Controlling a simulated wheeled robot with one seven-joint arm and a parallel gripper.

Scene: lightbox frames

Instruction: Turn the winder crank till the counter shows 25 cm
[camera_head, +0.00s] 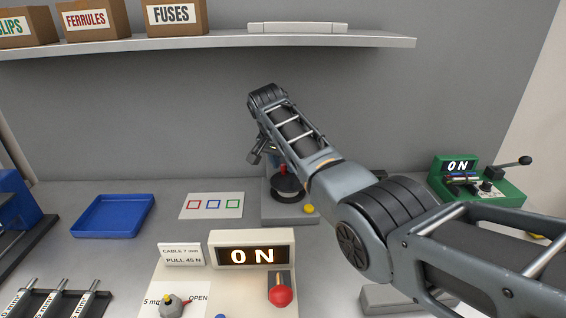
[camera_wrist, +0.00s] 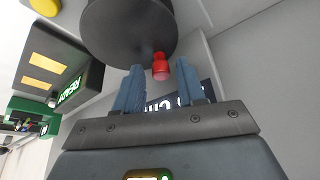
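The winder (camera_head: 270,212) stands at the back middle of the bench, largely behind my arm. Its black crank disc (camera_head: 287,194) carries an upright red knob (camera_head: 283,170). In the wrist view the disc (camera_wrist: 125,30) and the red knob (camera_wrist: 160,72) lie just past my fingertips. My gripper (camera_wrist: 160,63) is open, with the knob in line with the gap between its two blue-grey fingers; I see no contact. The counter display (camera_wrist: 176,101) is partly covered by the fingers; "cm" shows in white, but the full number cannot be read. My gripper (camera_head: 264,154) is small in the head view.
A cream tester (camera_head: 250,237) reading "0 N" with a red-knobbed lever stands in front. A green tester (camera_head: 476,180) is at right, a blue tray (camera_head: 113,216) at left, and a card with coloured squares (camera_head: 211,206) beside the winder. A shelf (camera_head: 230,46) runs above.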

